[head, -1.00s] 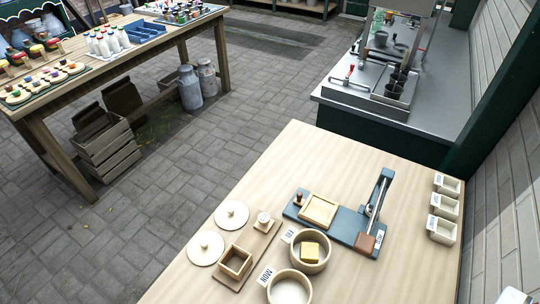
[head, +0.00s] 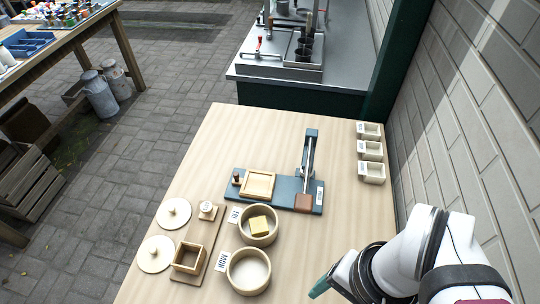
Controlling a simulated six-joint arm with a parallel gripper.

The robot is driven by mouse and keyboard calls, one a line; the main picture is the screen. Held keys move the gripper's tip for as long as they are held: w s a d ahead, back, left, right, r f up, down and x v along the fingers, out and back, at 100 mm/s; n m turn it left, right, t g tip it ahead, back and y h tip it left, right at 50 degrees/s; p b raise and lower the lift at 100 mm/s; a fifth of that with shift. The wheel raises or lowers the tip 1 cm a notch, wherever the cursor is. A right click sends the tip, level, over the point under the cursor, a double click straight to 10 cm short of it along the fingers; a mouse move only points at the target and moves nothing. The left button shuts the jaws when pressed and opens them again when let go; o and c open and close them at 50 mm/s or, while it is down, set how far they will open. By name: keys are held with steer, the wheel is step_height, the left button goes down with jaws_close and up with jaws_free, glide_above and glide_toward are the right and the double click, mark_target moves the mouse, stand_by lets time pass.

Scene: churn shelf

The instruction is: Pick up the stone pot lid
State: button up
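Two round, pale lids with small knobs lie flat on the table's left side, one farther back (head: 173,213) and one nearer (head: 155,254). They look alike, and I cannot tell which is the stone pot lid. To their right stand two round, pale pots. The back pot (head: 243,232) holds a yellow block; the front pot (head: 234,285) looks empty and has a label in front that seems to read NOW. My gripper (head: 322,285) is low at the right of the front pot, well apart from both lids. Only a dark green tip shows, so its opening is unclear.
A wooden board with a square box (head: 188,257) and a small knobbed piece (head: 208,211) lies between lids and pots. A blue board (head: 275,190) with a lever stands behind. Three small labelled boxes (head: 371,152) line the right edge. The table's middle right is clear.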

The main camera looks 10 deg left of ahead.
steer(key=shift+c, duration=0.7)
steer(key=w+a+r+n, duration=0.2)
steer(key=w+a+n, duration=0.4)
steer(key=w+a, duration=0.25)
steer(key=w+a+r+n, duration=0.2)
steer(key=w+a+n, duration=0.45)
steer(key=w, duration=0.35)
steer(key=n, duration=0.9)
glide_above(171, 208)
steer(key=d, duration=0.3)
step_height(171, 208, down, 8)
steer(key=a+f, duration=0.1)
steer(key=f, duration=0.4)
steer(key=a+f, duration=0.1)
steer(key=f, duration=1)
steer(key=shift+a, duration=0.4)
jaws_close()
